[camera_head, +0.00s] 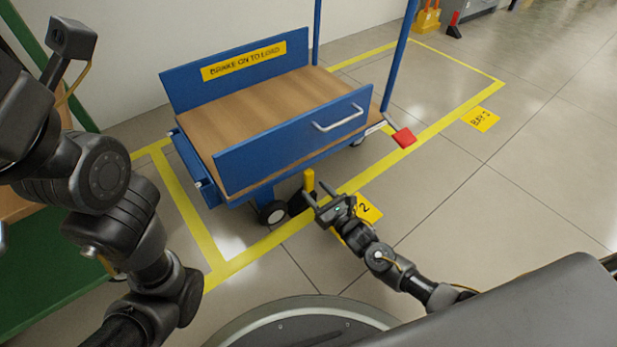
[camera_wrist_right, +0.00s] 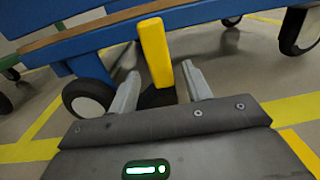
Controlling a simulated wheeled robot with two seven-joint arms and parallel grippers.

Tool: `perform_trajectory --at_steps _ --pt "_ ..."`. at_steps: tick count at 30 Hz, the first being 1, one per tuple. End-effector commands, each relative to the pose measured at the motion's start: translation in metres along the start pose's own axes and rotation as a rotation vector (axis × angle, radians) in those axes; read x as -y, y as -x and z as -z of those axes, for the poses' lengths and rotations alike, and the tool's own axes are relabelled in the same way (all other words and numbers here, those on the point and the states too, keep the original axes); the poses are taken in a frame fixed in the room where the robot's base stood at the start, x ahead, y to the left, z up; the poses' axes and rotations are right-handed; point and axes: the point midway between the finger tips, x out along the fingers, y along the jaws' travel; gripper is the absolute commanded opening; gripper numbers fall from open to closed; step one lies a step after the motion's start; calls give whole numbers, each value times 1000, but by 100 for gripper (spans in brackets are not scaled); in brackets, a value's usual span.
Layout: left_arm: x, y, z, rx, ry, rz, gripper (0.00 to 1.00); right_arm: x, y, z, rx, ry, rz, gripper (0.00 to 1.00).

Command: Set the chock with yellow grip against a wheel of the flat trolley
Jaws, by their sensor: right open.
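The chock stands on the floor by the near front wheel (camera_head: 272,213) of the blue flat trolley (camera_head: 290,148). It has an upright yellow grip (camera_head: 309,180) and a black base (camera_head: 298,203). My right gripper (camera_head: 316,192) is open, with its fingertips near the grip. In the right wrist view the yellow grip (camera_wrist_right: 155,50) stands between the two open fingers (camera_wrist_right: 160,73), and the black base (camera_wrist_right: 156,97) shows partly below. The wheel (camera_wrist_right: 88,98) is just left of the left finger. I cannot tell whether base and wheel touch. My left gripper is out of view.
Yellow floor lines (camera_head: 250,255) frame the trolley's bay. A red pedal (camera_head: 404,137) sticks out at the trolley's right end. A red-grip chock (camera_head: 454,24) and a yellow object (camera_head: 428,18) stand far back. The floor at right is clear. A green surface (camera_head: 45,260) lies at left.

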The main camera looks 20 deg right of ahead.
Motion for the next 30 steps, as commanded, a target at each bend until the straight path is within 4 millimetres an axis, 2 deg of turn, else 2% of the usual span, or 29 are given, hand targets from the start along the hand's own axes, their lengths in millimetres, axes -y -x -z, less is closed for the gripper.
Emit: perform_trajectory --at_steps 3,10,15,30 --pt "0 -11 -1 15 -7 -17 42 0 26 -4 -4 0 -1 49" --pt "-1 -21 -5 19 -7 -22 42 0 54 -2 -1 -1 0 49" --pt "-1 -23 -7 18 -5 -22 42 0 59 0 1 -1 1 49" --pt "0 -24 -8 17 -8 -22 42 0 59 -1 1 -1 0 49"
